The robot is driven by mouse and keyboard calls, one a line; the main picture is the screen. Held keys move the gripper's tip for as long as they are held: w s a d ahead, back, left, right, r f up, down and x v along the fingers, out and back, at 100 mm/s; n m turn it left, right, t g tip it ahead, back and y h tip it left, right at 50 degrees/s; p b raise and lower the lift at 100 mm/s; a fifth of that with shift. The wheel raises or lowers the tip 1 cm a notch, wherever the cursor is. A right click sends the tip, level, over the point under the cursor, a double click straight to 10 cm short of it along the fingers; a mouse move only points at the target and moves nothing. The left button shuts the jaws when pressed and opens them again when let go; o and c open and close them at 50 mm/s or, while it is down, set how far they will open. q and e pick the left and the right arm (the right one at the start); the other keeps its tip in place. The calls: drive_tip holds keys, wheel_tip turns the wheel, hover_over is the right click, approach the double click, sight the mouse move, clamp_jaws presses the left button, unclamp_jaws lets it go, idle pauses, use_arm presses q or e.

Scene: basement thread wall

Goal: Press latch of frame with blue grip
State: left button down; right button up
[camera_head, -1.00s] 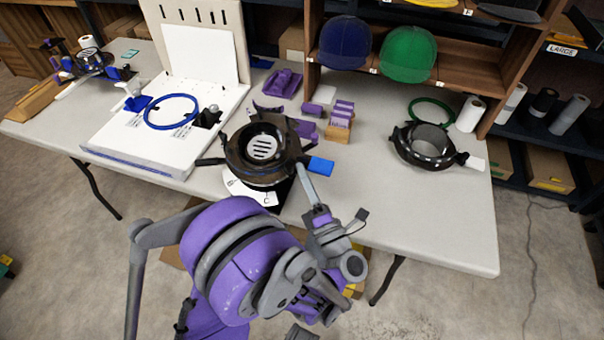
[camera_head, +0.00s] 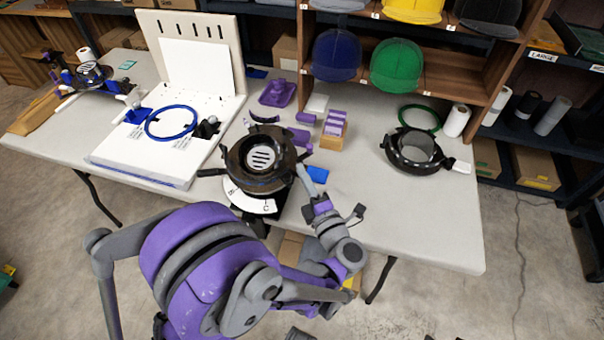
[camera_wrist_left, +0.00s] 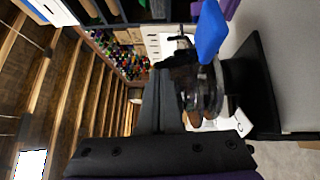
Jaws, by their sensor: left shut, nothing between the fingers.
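The cap frame with the blue grip (camera_head: 317,174) stands at the table's front edge in the head view. Its dark round ring (camera_head: 238,160) sits on a black stand. In the left wrist view the blue grip (camera_wrist_left: 210,30) is at the upper right, with the dark frame behind the fingers. My left gripper (camera_head: 306,180) is shut and empty, its tip close beside the blue grip. I cannot tell whether it touches the frame. The latch is too small and partly hidden to make out. My right gripper is not in view.
A second dark frame with a white grip (camera_head: 462,166) lies on the right of the table (camera_head: 365,220). A white board station with a blue hoop (camera_head: 171,121) stands at left. Purple parts and a wooden block (camera_head: 331,138) lie behind the frame. The table's front right is clear.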

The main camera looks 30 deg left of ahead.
use_arm(q)
drive_tip(key=shift+w+a+r+m+g+h+p, duration=0.1)
drive_tip(key=shift+w+r+m+g+h+p, duration=0.45)
drive_tip(key=shift+m+h+p, duration=0.6)
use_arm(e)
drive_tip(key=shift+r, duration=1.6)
use_arm(q)
drive_tip(key=shift+w+g+p, duration=0.2)
drive_tip(key=shift+g+p, duration=0.15)
drive_tip(key=shift+p, duration=0.15)
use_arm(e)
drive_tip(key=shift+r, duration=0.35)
use_arm(q)
drive_tip(key=shift+w+r+m+p, duration=0.1)
drive_tip(key=shift+w+m+p, duration=0.1)
drive_tip(key=shift+m+p, duration=0.15)
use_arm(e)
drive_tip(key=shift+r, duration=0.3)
use_arm(q)
drive_tip(key=shift+w+a+r+g+h, duration=0.1)
drive_tip(key=shift+w+g+h, duration=0.15)
drive_tip(key=shift+g, duration=0.15)
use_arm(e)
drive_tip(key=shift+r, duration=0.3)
use_arm(q)
drive_tip(key=shift+w+m+g+p, duration=0.1)
drive_tip(key=shift+m+g+p, duration=0.2)
drive_tip(key=shift+m+p, duration=0.1)
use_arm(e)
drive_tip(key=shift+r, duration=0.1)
